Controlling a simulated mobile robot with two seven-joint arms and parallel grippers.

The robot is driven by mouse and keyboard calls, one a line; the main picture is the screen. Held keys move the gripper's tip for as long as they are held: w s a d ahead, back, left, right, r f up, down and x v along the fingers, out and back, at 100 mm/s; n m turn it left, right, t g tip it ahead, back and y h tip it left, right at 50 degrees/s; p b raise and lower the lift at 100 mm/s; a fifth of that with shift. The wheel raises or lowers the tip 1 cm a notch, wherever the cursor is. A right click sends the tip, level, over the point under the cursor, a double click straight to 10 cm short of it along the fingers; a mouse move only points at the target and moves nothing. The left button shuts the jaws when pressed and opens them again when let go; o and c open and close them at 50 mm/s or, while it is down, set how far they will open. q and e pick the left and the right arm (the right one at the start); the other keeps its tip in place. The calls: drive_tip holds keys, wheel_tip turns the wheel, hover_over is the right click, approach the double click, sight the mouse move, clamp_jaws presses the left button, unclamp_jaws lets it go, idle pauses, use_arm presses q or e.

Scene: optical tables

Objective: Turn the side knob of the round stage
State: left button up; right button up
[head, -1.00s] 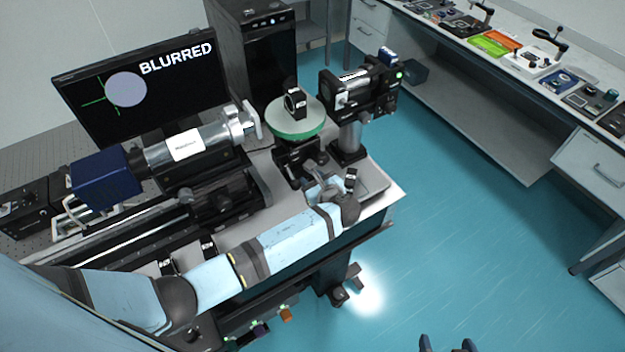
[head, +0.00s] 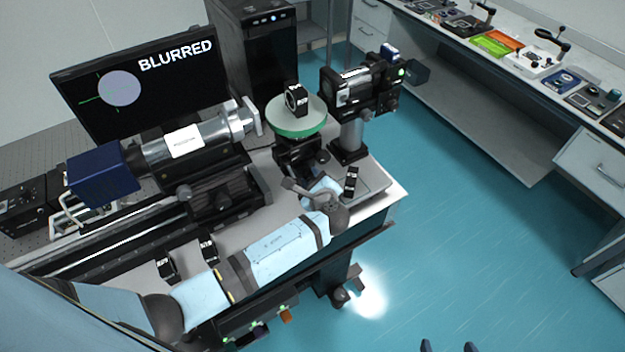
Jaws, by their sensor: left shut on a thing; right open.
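The round stage (head: 297,128) has a green-rimmed disc on a black mount and carries a small black ring-shaped optic (head: 296,100). My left gripper (head: 312,172) is at the lower front of this mount, shut on the side knob. The knob is small and mostly hidden by the fingers and wrist. My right gripper (head: 448,346) shows only its two dark fingertips at the bottom edge, apart and empty, over the floor. The monitor (head: 140,85) reads "BLURRED" beside a pale disc and a short green line.
A silver lens tube with a blue camera (head: 103,175) lies left of the stage. A black camera on a post (head: 350,135) stands right of it. Small black holders (head: 207,248) stand on the table near my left arm. Open floor lies right.

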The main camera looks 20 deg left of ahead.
idle(0.3)
use_arm(q)
drive_tip(key=o, duration=0.9)
